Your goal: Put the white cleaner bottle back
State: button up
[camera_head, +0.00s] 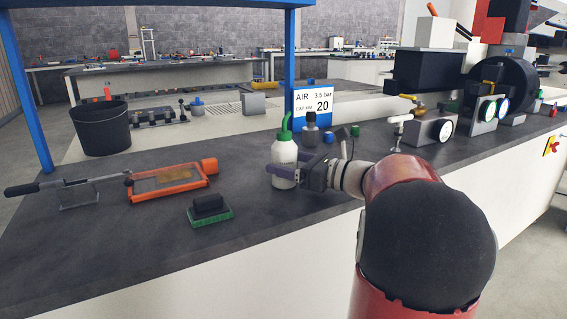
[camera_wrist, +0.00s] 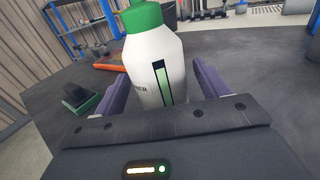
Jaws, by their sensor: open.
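The white cleaner bottle (camera_head: 284,157) with a green spout cap stands upright on the dark bench top, near the middle of the head view. In the wrist view the bottle (camera_wrist: 155,68) fills the space between the fingers, with its green level stripe facing the camera. My gripper (camera_head: 283,172) is open, with its purple fingers on either side of the bottle's lower part. In the wrist view the left finger is close to the bottle and a gap shows at the right finger. The bottle's base is partly hidden by a finger.
A grey bottle (camera_head: 311,130) and small coloured caps stand just behind. An orange-framed tray (camera_head: 170,181), a green-based block (camera_head: 209,210) and a lever tool (camera_head: 75,187) lie to the left. An AIR sign (camera_head: 313,101) and a blue post (camera_head: 289,60) rise behind.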

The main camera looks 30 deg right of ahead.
jog(key=v, duration=1)
jog(key=shift+s+d, duration=0.15)
jog(key=shift+s, duration=0.2)
